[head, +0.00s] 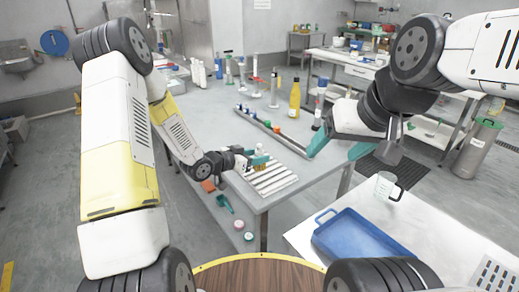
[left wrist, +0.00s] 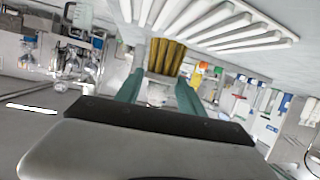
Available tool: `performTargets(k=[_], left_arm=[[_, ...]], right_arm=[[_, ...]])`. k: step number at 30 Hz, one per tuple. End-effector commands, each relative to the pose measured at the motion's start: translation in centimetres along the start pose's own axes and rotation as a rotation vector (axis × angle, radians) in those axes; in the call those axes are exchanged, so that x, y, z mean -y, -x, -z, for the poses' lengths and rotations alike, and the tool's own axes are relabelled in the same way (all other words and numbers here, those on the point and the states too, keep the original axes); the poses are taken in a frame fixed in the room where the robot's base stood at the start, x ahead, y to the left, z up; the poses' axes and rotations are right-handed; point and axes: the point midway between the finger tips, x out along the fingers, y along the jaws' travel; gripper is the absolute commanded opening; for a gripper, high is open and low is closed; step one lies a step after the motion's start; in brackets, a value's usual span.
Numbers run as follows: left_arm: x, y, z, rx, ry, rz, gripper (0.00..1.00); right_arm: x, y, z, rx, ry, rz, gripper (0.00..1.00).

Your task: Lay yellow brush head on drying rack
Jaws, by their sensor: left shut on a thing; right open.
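The yellow brush head (left wrist: 166,57) shows in the left wrist view between the two teal fingers of my left gripper (left wrist: 162,85), which is shut on it. In the head view my left gripper (head: 257,162) is over the far left part of the white slatted drying rack (head: 272,182). The rack's slats also show along the top of the left wrist view (left wrist: 225,25). Whether the brush head touches the slats I cannot tell. My right gripper (head: 340,148) is open and empty, right of the rack near the table's right edge.
A long rail with colored knobs (head: 262,126) lies behind the rack. A yellow bottle (head: 295,100) and other bottles stand further back. The grey table's left part is clear.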

Motion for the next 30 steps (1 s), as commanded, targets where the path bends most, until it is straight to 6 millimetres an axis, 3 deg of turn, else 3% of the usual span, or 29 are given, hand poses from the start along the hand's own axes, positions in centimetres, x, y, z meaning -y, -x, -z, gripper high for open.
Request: performTargets(k=[3,9,14,21,30], left_arm=[[2.0,-2.4,0.6,-0.001,-0.002,0.001,0.07],[3.9,-4.6,1.1,-0.001,0.000,0.002,0.07],[4.2,-5.1,0.6,0.001,0.002,0.001,0.07],[4.2,-6.0,-2.1,0.001,0.002,0.000,0.07],[4.2,-6.0,-2.3,0.001,0.001,0.001,0.07]], right_arm=[[0.0,0.0,0.0,0.000,0.000,0.000,0.71],[0.0,0.0,0.0,0.000,0.000,0.000,0.71],[0.0,0.0,0.0,0.000,0.000,0.000,0.71],[0.0,0.0,0.0,0.000,0.000,0.000,0.71],[0.0,0.0,0.0,0.000,0.000,0.000,0.71]])
